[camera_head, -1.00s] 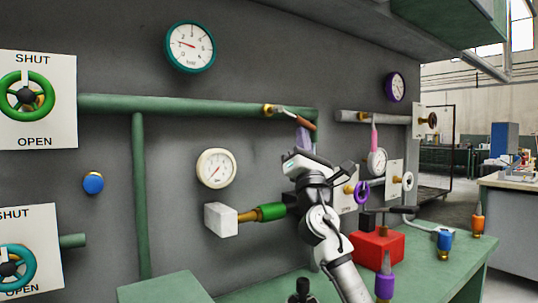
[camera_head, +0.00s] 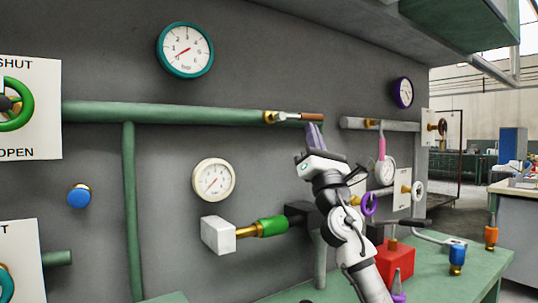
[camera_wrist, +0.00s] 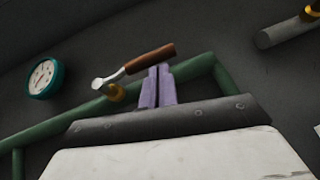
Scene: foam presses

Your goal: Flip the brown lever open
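The brown lever (camera_head: 312,117) has a silver shank and a brass valve (camera_head: 270,117) on the long green pipe (camera_head: 170,112). Its handle points right and runs nearly parallel to the pipe. In the wrist view the brown handle (camera_wrist: 150,58) slants up to the right, with the brass valve (camera_wrist: 116,92) below its left end. My gripper (camera_head: 316,127) has purple fingers pointing up, tips just below the handle's outer end. In the wrist view my gripper (camera_wrist: 159,68) has its fingers side by side with nothing visible between them. I cannot tell whether the tips touch the handle.
A teal-rimmed gauge (camera_head: 185,50) hangs above the pipe at left. A cream gauge (camera_head: 214,180) and a green-handled valve (camera_head: 271,226) lie lower left of my arm. A grey pipe (camera_head: 357,123) with a pink lever (camera_head: 381,146) is at right. A red block (camera_head: 398,264) stands on the green bench.

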